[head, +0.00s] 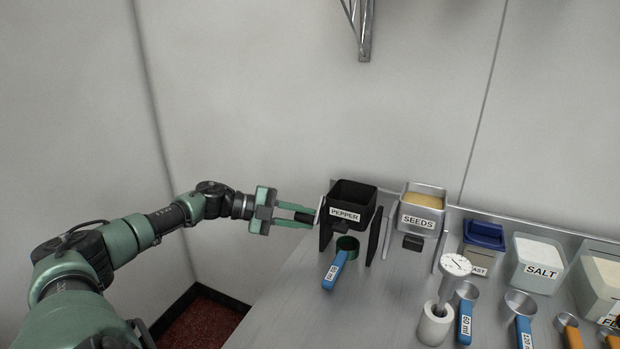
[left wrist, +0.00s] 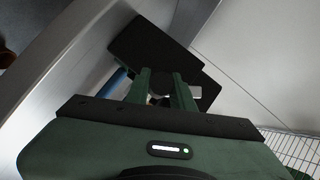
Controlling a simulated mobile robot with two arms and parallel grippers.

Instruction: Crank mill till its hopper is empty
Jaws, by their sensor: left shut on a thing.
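A small green measuring cup with a blue handle (head: 335,270) sits under the mill. My left gripper (head: 304,216) reaches in from the left, shut on the mill's dark crank handle at its left side. In the left wrist view the fingers (left wrist: 163,92) close around the dark round knob, with the black mill body (left wrist: 150,42) behind. My right gripper is not in view.
A second mill labelled SEEDS (head: 418,222) stands to the right, its hopper holding yellow seeds. Further right are a blue-lidded tub (head: 485,236), a SALT bin (head: 541,271), a dial thermometer (head: 455,265) in a white holder and several measuring scoops. The counter's front left is clear.

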